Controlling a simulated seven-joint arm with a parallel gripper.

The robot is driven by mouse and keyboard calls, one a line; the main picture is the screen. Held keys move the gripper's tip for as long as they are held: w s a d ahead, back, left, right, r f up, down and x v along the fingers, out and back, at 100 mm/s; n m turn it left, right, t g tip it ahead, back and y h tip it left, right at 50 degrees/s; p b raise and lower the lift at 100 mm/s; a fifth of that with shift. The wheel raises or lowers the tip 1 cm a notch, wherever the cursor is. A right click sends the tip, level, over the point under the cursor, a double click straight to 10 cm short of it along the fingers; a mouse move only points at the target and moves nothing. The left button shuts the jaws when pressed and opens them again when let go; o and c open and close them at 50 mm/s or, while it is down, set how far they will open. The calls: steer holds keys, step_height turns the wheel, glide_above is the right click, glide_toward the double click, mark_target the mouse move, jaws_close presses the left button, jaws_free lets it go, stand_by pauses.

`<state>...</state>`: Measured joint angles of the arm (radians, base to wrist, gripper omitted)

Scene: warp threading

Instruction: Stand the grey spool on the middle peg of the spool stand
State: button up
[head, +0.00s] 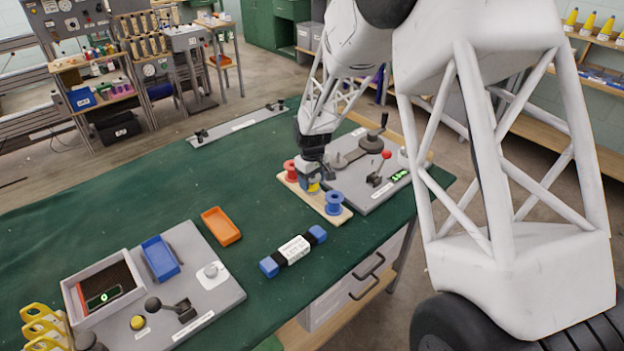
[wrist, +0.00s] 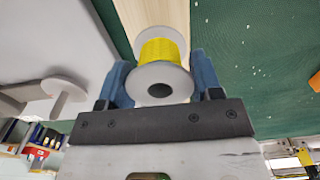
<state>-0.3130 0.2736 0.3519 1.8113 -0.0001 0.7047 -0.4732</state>
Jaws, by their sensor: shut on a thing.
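The grey spool (wrist: 162,82), wound with yellow thread, sits between the blue fingers of my gripper (wrist: 161,88) in the wrist view. Its near flange with the dark centre hole faces the camera. In the head view my gripper (head: 311,184) is over the middle of the wooden spool stand (head: 318,206), between a red spool (head: 290,171) and a blue spool (head: 334,203). A little yellow thread shows there below the fingers. The middle peg is hidden, and I cannot tell whether the spool is around it or above it. The stand's wood (wrist: 123,12) also shows in the wrist view.
A grey board (head: 365,195) with a crank and red-knobbed lever lies right behind the stand. A blue-ended bundle (head: 293,250) and an orange tray (head: 221,227) lie in front and left. The green cloth (head: 150,205) is clear further left.

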steer(key=shift+f, duration=0.7)
stand_by(0.6)
steer(key=o, duration=0.9)
steer(key=shift+r, duration=0.1)
steer(key=shift+r, duration=3.8)
